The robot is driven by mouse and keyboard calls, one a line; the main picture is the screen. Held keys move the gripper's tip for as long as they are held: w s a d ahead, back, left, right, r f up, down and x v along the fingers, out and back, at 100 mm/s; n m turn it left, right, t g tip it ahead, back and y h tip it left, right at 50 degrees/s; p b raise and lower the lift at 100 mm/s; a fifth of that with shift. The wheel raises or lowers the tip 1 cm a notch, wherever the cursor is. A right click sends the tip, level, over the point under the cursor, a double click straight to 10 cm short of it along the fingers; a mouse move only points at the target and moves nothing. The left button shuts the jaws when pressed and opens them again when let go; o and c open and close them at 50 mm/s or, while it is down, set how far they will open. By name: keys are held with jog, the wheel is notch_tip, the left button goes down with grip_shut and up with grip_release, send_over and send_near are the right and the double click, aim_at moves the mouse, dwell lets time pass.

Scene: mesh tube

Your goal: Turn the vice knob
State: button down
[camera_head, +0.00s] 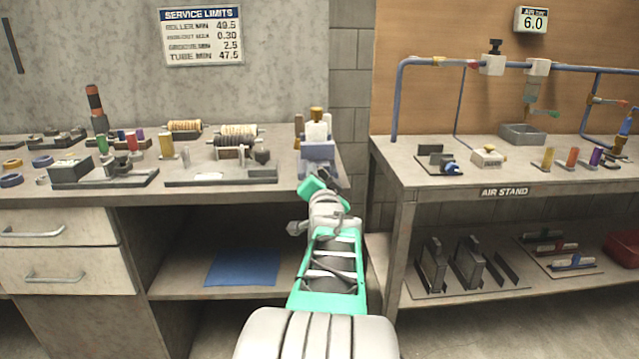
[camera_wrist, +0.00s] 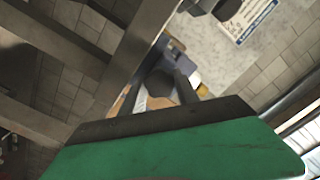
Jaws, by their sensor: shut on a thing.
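The vice (camera_head: 317,152) is a blue-grey block at the right front corner of the left bench, with pale and brass-coloured parts on top. It shows partly in the wrist view (camera_wrist: 183,66), behind my fingers. My gripper (camera_head: 327,181) reaches up to the front of the vice from below. In the wrist view, the two dark fingers of my gripper (camera_wrist: 162,86) stand on either side of a dark rounded knob (camera_wrist: 160,83) and are shut on it. In the head view the knob is too small and covered to make out.
The left bench (camera_head: 225,197) holds rollers, fixtures and coloured cylinders left of the vice. An open shelf with a blue sheet (camera_head: 243,268) lies below. The air stand (camera_head: 505,191) with pipes is to the right, across a narrow gap.

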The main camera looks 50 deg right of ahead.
jog(key=m+b, duration=0.1)
jog(key=m, duration=0.3)
jog(key=shift+r+m, duration=0.1)
jog(key=shift+m, duration=0.2)
jog(key=shift+m+b, duration=0.55)
jog(key=shift+m, duration=1.15)
jog(key=shift+r, duration=0.1)
jog(key=c, duration=0.9)
grip_release()
jog(key=shift+d, duration=0.1)
jog(key=shift+c, duration=0.2)
jog(key=shift+o, duration=0.2)
jog(key=shift+f, duration=0.25)
jog(key=shift+f, duration=0.2)
